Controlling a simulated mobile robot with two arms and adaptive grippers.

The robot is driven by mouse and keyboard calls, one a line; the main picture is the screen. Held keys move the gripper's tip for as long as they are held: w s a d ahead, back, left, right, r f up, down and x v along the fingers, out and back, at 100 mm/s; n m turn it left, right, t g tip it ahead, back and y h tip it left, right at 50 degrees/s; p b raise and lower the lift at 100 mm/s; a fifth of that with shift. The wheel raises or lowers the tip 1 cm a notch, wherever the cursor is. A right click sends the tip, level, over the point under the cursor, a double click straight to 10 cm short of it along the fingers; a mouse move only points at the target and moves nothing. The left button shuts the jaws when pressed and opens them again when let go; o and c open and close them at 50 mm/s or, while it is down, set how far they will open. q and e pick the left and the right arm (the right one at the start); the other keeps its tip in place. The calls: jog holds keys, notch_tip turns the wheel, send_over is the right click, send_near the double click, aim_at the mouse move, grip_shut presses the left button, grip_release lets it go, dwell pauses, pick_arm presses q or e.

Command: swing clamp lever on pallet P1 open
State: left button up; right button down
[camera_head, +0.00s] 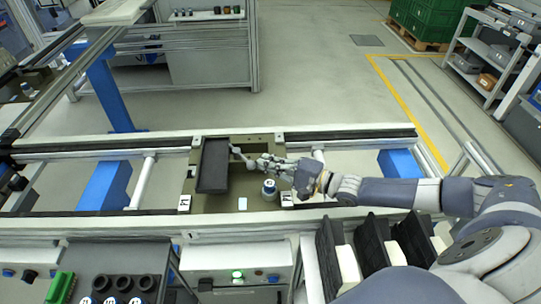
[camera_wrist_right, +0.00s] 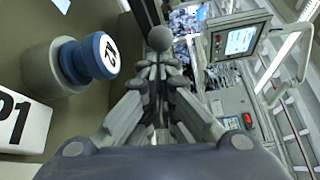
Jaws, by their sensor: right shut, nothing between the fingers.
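Pallet P1 (camera_head: 222,203) lies on the line in the head view, with a white P1 label (camera_wrist_right: 20,122) in the wrist view. A dark block (camera_head: 213,166) sits on it. The clamp lever (camera_head: 237,151) shows as a short light bar beside the block; a grey ball, which looks like its knob (camera_wrist_right: 160,38), is just past my fingertips in the wrist view. My right gripper (camera_head: 262,163) is shut and empty, its fingertips (camera_wrist_right: 158,72) pointing at the ball. I cannot tell whether they touch it. My left gripper does not show.
A blue-capped post (camera_head: 269,188) stands on the pallet close to my right gripper; it also shows in the wrist view (camera_wrist_right: 92,58). Black bins (camera_head: 372,243) stand at the front right. A control box (camera_head: 238,268) is in front of the line.

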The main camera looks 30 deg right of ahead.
jog(key=shift+s+a+r, duration=0.1)
jog(key=shift+s+a, duration=0.15)
jog(key=shift+a, duration=0.3)
jog(key=shift+s+a, duration=0.25)
jog(key=shift+a, duration=0.3)
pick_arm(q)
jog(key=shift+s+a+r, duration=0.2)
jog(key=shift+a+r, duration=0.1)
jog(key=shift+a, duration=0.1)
pick_arm(e)
jog(key=shift+a, duration=0.2)
jog(key=shift+s, duration=0.1)
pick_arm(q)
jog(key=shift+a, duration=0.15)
